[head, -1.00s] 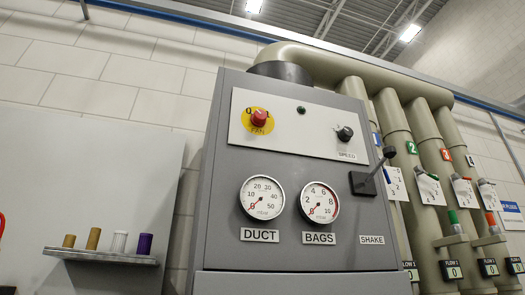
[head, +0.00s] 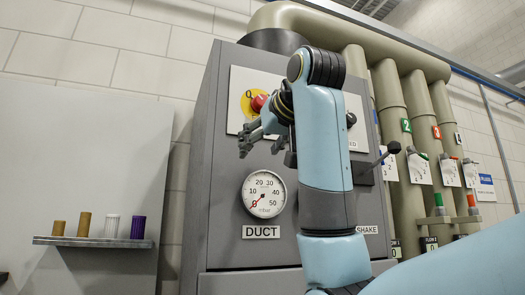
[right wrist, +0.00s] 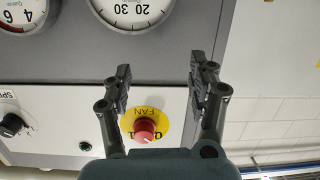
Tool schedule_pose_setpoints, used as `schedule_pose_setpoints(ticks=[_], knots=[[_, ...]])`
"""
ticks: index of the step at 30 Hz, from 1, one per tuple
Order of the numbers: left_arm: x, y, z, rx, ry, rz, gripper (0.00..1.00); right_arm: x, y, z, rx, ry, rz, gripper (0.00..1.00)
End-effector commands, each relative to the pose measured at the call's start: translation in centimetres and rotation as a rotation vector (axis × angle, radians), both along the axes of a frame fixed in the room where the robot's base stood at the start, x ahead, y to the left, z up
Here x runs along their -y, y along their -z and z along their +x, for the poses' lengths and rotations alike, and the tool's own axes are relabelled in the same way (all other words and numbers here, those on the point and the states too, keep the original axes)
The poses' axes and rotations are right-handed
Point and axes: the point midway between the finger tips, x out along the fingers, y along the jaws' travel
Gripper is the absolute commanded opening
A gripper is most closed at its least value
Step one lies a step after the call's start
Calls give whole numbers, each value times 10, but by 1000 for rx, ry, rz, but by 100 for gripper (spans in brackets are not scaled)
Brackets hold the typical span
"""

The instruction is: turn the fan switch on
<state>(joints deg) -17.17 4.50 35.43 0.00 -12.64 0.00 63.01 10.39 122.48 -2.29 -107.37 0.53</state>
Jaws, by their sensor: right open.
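The fan switch (head: 259,103) is a red knob on a round yellow plate marked FAN, on the white panel of the grey cabinet. My right gripper (head: 261,141) is open in front of the panel, just below the knob in the head view. The right wrist view is upside down; there the red knob (right wrist: 144,130) shows between the bases of the two spread fingers (right wrist: 160,72). I cannot tell whether anything touches the knob. The small lamp (right wrist: 85,146) beside it looks dark green. My left gripper is not in view.
The black speed knob (head: 351,119) and the shake lever (head: 376,160) are right of my arm. The DUCT gauge (head: 264,194) sits below the gripper, its needle low. The BAGS gauge (right wrist: 20,12) is hidden in the head view. A shelf (head: 92,242) with coloured cylinders is at left.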

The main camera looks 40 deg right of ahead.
Motion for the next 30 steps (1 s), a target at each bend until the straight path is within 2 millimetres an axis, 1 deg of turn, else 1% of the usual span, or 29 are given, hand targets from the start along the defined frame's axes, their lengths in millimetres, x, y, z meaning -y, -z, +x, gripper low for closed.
schedule_pose_setpoints(ticks=[1, 3, 6, 9, 11, 14, 21, 24, 27, 30], knots=[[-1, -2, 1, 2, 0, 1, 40, 3, -41, -13, 61, 8, 5, 59], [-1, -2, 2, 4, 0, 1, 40, 5, -80, -29, 118, 15, 12, 59], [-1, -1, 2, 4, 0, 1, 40, 8, -116, -46, 173, 22, 19, 59], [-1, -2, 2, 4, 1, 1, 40, 10, -134, -54, 200, 25, 23, 59], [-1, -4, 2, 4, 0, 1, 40, 11, -139, -53, 204, 26, 24, 59], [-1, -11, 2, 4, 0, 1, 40, 14, -140, -41, 203, 27, 24, 59], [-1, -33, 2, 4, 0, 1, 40, 26, -142, 6, 202, 26, 23, 59], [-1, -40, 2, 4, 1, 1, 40, 30, -141, 23, 204, 26, 25, 59], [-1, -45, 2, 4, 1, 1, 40, 33, -141, 36, 205, 26, 24, 59], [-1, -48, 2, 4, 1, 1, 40, 35, -140, 44, 206, 26, 24, 59]])
